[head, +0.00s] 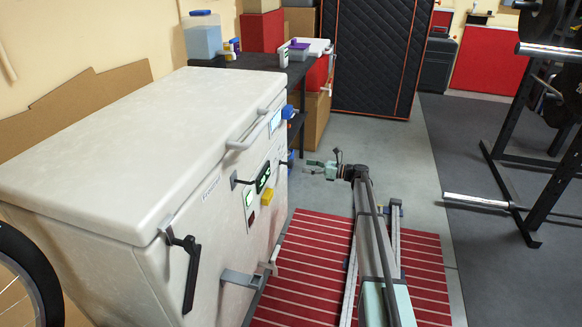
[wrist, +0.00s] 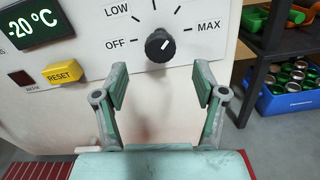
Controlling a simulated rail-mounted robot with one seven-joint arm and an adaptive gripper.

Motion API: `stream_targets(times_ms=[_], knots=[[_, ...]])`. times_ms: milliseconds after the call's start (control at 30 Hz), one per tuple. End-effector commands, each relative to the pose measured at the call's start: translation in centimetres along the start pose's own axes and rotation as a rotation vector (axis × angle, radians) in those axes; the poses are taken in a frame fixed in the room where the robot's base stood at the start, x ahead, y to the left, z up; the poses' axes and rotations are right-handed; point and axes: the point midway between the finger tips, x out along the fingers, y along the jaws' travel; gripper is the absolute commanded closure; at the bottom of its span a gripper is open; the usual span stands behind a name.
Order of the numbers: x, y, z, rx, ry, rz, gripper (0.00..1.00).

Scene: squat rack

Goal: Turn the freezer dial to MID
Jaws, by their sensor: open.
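The freezer dial (wrist: 160,45) is a round black knob on the freezer's white front, at the top middle of the wrist view. Its light pointer mark slants up and to the right, between the top ticks and MAX. The labels OFF, LOW and MAX show around it; no MID label is visible, and the top of the scale is cut off. My gripper (wrist: 160,86) is open and empty, its two green-grey fingers below the dial in the picture, one to each side, apart from it. In the head view my gripper (head: 321,168) is right of the white chest freezer (head: 110,140).
A yellow RESET button (wrist: 62,74), a red switch (wrist: 21,77) and a -20 °C display (wrist: 35,22) are left of the dial. A dark shelf with a blue crate (wrist: 285,100) stands to the right. Handles and brackets stick out from the freezer front (head: 190,275).

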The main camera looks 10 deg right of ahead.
Motion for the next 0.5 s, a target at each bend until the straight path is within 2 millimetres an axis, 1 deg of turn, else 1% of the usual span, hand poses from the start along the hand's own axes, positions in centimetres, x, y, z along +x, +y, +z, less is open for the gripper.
stream_targets(times_ms=[33,100,300,500], knots=[[1.1,-0.1,-0.2,-0.001,0.0,0.001,0.29],[2.5,0.0,-0.2,-0.001,0.0,0.002,0.29],[5.8,0.0,-0.1,-0.001,0.0,0.001,0.29],[7.6,-0.1,0.0,0.0,-0.001,0.0,0.29]])
